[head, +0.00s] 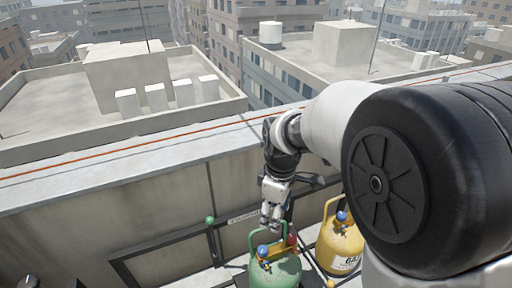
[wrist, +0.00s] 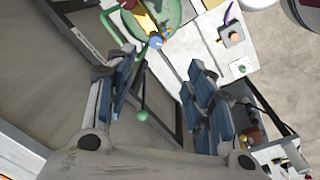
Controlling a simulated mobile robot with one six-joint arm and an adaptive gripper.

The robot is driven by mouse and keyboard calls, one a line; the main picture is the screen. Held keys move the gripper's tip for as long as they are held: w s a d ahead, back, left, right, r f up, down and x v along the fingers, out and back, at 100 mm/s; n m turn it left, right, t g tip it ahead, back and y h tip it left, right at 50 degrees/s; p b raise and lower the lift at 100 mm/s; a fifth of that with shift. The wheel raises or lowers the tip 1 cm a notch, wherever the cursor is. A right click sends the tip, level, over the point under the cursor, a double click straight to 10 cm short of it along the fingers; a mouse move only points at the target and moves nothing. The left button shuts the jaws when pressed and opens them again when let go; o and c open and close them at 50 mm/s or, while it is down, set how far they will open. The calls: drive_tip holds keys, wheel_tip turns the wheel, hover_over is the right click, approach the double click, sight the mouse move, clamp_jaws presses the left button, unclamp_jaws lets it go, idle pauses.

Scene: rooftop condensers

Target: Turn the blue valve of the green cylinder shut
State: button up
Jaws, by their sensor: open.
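The green cylinder (head: 282,274) stands at the bottom of the head view, with a green handle frame around its top. Its small blue valve (head: 262,250) sits on top of it. In the wrist view the green cylinder (wrist: 183,14) is at the top, partly cut off, and the blue valve (wrist: 155,41) lies just beyond the gap between my fingers. My gripper (head: 269,222) hangs fingers-down above and a little behind the valve, apart from it. In the wrist view my gripper (wrist: 162,68) has its two fingers wide apart with nothing between them.
A yellow cylinder (head: 345,243) with its own blue valve (head: 342,216) stands to the right. A dark rail with a green knob (head: 210,220) runs along the parapet (head: 150,225). The wrist view shows a grey box with an orange button (wrist: 234,35).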

drive_tip(key=w+a+f+n+g+p, duration=0.1)
drive_tip(key=w+a+f+n+p, duration=0.15)
drive_tip(key=f, duration=0.25)
drive_tip(key=b, duration=0.5)
approach(262, 249)
drive_tip(key=shift+n, duration=0.35)
wheel_tip(262, 249, down, 9)
drive_tip(key=shift+f, duration=0.1)
drive_tip(key=c, duration=1.1)
drive_tip(key=shift+o, duration=0.2)
